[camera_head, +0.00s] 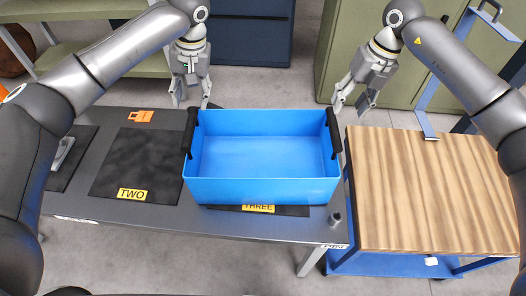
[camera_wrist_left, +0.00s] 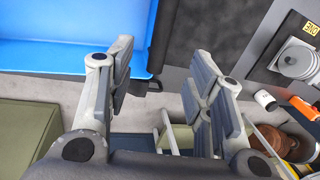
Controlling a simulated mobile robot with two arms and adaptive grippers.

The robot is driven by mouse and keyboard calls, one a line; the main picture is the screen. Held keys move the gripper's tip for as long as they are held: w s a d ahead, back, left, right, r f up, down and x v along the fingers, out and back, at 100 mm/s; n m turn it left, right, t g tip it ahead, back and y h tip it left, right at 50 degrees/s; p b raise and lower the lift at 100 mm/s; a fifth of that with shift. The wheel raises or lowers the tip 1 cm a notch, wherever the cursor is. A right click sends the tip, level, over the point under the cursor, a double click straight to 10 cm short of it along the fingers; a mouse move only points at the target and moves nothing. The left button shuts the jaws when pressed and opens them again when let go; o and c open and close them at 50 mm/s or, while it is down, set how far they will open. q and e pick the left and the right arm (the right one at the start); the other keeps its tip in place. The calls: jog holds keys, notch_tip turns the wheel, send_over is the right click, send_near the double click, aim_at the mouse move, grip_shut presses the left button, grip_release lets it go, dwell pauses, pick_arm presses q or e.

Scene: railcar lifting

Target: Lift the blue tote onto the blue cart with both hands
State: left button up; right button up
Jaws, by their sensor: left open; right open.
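The blue tote (camera_head: 262,190) stands upright and empty on the grey table, on the mat marked THREE. It has a black handle (camera_head: 189,132) on its left end and another black handle (camera_head: 333,130) on its right end. My left gripper (camera_head: 191,103) is open and empty, just beyond the tote's left handle. My right gripper (camera_head: 351,108) is open and empty, beyond and above the right handle. The left wrist view shows the left fingers (camera_wrist_left: 165,85) apart, with the tote (camera_wrist_left: 70,35) at upper left. The blue cart (camera_head: 435,190) with a wooden top stands right of the table.
The grey table (camera_head: 95,205) carries a black mat marked TWO (camera_head: 135,165) and an orange item (camera_head: 141,116). The cart's wooden top is bare. A blue upright handle (camera_head: 428,105) rises at its far side. Green cabinets (camera_head: 345,45) stand behind.

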aim_at(191, 121)
pick_arm(q)
jog(key=f, duration=0.3)
jog(key=a+f, duration=0.1)
jog(key=f, duration=0.2)
jog(key=s+f, duration=0.1)
jog(key=f, duration=0.2)
jog(key=shift+a, duration=0.4)
pick_arm(e)
jog(key=f, duration=0.3)
jog(key=a+f, duration=0.1)
jog(key=f, duration=0.2)
jog(key=s+a+f, duration=0.1)
jog(key=f, duration=0.1)
jog(key=shift+f, duration=0.4)
pick_arm(q)
jog(key=shift+w+a+f, duration=0.1)
jog(key=shift+w+f, duration=0.05)
jog(key=shift+f, duration=0.5)
pick_arm(e)
jog(key=shift+w+f, duration=0.15)
jog(key=shift+f, duration=0.6)
pick_arm(q)
jog(key=shift+c, duration=0.2)
pick_arm(e)
jog(key=shift+c, duration=0.2)
